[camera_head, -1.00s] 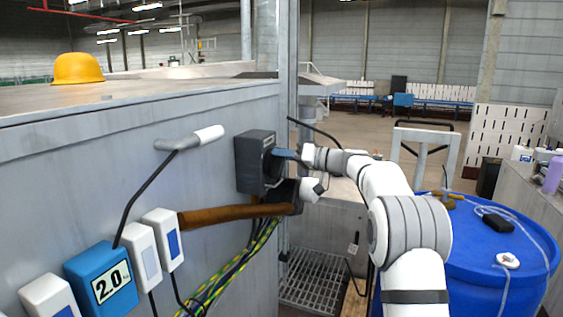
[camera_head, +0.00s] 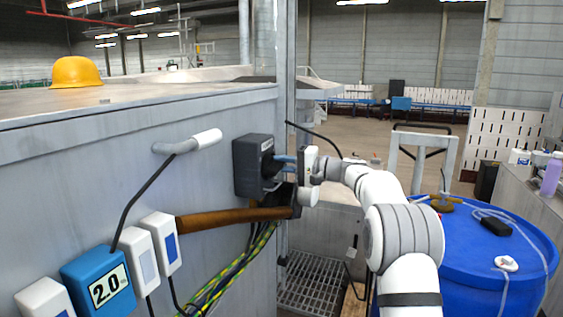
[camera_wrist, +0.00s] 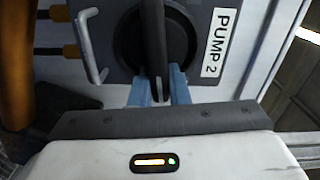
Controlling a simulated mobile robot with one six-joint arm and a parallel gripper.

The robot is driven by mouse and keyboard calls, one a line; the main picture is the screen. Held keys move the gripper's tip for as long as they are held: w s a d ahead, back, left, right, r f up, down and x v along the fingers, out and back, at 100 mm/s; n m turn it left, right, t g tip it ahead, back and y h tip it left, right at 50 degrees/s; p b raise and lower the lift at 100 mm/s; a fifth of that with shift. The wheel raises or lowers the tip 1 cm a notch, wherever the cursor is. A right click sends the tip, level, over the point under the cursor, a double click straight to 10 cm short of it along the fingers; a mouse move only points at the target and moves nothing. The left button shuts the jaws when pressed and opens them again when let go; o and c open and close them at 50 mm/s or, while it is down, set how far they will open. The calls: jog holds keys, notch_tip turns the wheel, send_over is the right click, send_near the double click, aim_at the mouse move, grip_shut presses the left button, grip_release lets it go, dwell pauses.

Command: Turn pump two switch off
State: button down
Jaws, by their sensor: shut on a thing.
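The pump two switch is a dark grey box (camera_head: 254,165) on the side wall of the grey metal housing in the head view. In the wrist view its round black rotary knob (camera_wrist: 152,30) shows close up, beside a white label reading "PUMP 2" (camera_wrist: 221,42). My gripper (camera_wrist: 158,88) has its blue fingers on either side of the knob's raised handle and is shut on it. In the head view my gripper (camera_head: 284,160) reaches the box from the right. The fingertips and part of the knob face are hidden there.
A brown pipe (camera_head: 235,217) and yellow-green cables (camera_head: 232,272) run just below the box. A white-tipped lever (camera_head: 190,142) juts from the wall on the left. A blue drum (camera_head: 490,250) stands at right. A metal grating (camera_head: 312,285) lies below.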

jog(key=shift+f+m, duration=0.15)
jog(key=shift+m, duration=0.45)
jog(key=c, duration=1.4)
grip_release()
jog(key=shift+d, duration=0.1)
jog(key=shift+b+v, duration=0.9)
jog(key=shift+v, duration=2.95)
